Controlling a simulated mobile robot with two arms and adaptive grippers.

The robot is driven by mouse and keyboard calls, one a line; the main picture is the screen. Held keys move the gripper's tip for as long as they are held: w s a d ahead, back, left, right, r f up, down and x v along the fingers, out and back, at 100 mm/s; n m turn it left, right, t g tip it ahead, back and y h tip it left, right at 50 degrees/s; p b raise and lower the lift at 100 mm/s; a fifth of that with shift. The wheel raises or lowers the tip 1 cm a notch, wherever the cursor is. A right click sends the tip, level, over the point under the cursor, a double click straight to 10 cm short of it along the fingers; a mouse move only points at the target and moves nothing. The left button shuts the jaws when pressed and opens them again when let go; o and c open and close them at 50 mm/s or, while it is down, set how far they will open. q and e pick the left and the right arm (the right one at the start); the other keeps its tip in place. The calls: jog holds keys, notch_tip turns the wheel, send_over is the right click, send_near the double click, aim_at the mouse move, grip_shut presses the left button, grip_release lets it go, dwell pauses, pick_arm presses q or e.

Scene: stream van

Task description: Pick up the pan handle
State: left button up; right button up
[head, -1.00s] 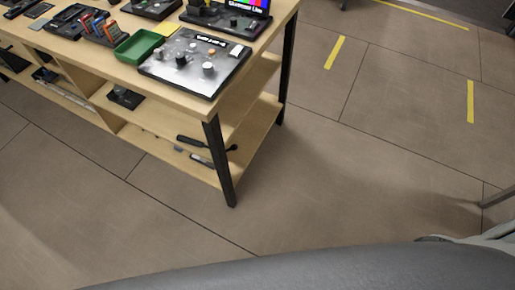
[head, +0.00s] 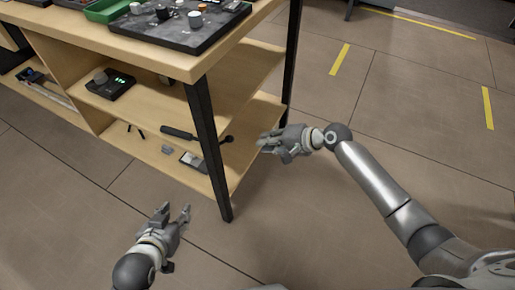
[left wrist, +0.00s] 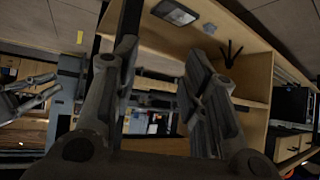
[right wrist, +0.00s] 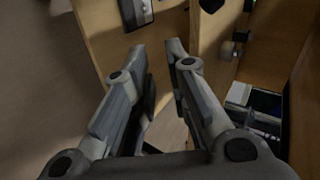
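A dark rod-like handle (head: 178,132), which looks like the pan handle, lies on the bottom shelf (head: 150,150) of the wooden bench, partly hidden behind the black front leg. A dark round-ended piece shows right of the leg. My left gripper (head: 176,211) is open and empty, low in front of the bench, left of the leg; its spread fingers show in the left wrist view (left wrist: 163,60). My right gripper (head: 264,142) is at the right end of the bottom shelf, right of the leg. Its fingers are apart and empty in the right wrist view (right wrist: 156,48).
The black leg (head: 208,150) stands between the grippers. A black box (head: 110,85) sits on the shelf above. Floor right of the bench is clear.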

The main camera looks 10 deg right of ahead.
jog(key=g+y+b, duration=0.1)
jog(key=y+b, duration=0.1)
send_near(228, 139)
pick_arm(q)
jog(key=shift+t, duration=0.7)
jog(key=r, duration=0.5)
jog(key=shift+s+r, duration=0.25)
jog(key=shift+r, duration=0.1)
pick_arm(e)
jog(key=shift+d+f+n, duration=0.15)
jog(key=shift+d+n, duration=0.1)
jog(key=shift+n, duration=0.05)
jog(key=b+x, duration=0.1)
jog(key=x, duration=0.4)
jog(key=shift+b, duration=0.4)
jog(key=b+x, duration=0.1)
jog(key=x, duration=0.4)
pick_arm(q)
jog(key=w+d+r+t+h, duration=0.1)
jog(key=w+r+t, duration=0.1)
jog(key=r+t, duration=0.2)
jog(key=w+d+r+t+h, duration=0.2)
jog(key=r+t, duration=0.2)
jog(key=r, duration=0.6)
jog(key=shift+t+b, duration=0.35)
jog(key=shift+t, duration=0.05)
pick_arm(e)
jog(key=shift+w+a+f, duration=0.2)
jog(key=shift+a, duration=0.1)
jog(key=shift+c, duration=0.3)
